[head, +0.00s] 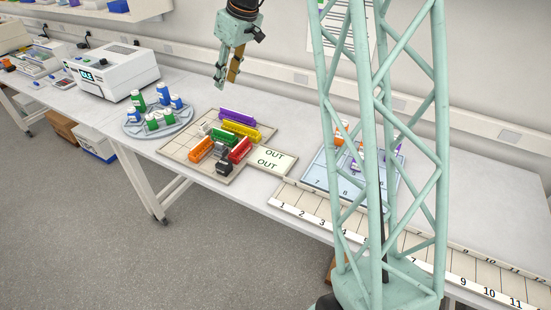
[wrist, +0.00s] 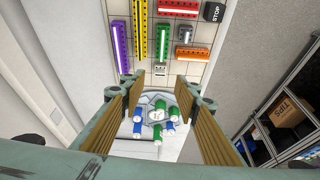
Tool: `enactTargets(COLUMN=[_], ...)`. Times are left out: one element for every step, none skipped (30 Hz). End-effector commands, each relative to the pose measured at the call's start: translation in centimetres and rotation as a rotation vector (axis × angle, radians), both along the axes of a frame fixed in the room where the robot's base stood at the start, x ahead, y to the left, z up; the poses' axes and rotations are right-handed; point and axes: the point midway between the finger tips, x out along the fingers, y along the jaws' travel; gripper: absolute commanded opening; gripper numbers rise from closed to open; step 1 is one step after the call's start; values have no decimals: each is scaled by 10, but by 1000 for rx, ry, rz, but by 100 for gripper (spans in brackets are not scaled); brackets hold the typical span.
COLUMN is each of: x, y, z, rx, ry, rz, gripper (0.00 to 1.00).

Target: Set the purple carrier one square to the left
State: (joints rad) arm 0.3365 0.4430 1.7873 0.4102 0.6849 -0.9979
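The purple carrier (head: 237,116) lies along the back edge of the beige squared board (head: 176,151), behind a yellow carrier (head: 241,129). In the wrist view, the purple carrier (wrist: 122,47) is at the left edge of the group, with a pale strip along its top. My gripper (head: 228,79) hangs well above the bench, pointing down, behind and left of the purple carrier in the head view. In the wrist view, my gripper (wrist: 159,88) has its two tan-padded fingers wide apart with nothing between them. The purple carrier is clear of both fingers.
Green (head: 221,136), red (head: 240,150) and orange (head: 201,150) carriers and a black STOP block (head: 223,168) crowd the board. A round rack (head: 134,131) of bottles stands left of it, an OUT card (head: 268,158) right. Bare squares show at the board's left.

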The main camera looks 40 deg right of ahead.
Motion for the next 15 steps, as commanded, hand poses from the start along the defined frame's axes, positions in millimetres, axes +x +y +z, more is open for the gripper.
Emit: enactTargets(x=[-8,-12,-19,-24,-29,-35,-40,-45,-52,-57,-62,-69,-75,-80,-87], y=[8,12,17,20,24,29,33,37,42,46,49,54,57,61,66], z=[10,15,20,25,30,35,40,44,50,54,57,63,67,70,75], rx=[-1,0,1,0,1,0,0,1,0,1,1,0,0,1,1], ry=[-1,0,3,4,5,7,8,10,10,12,12,13,15,17,18], rz=[-2,-5,-10,-12,-16,-19,-22,-26,-29,-33,-37,-41,-45,-47,-52], gripper=[29,29,29,29,29,29,29,29,29,29,29,29,29,29,29])
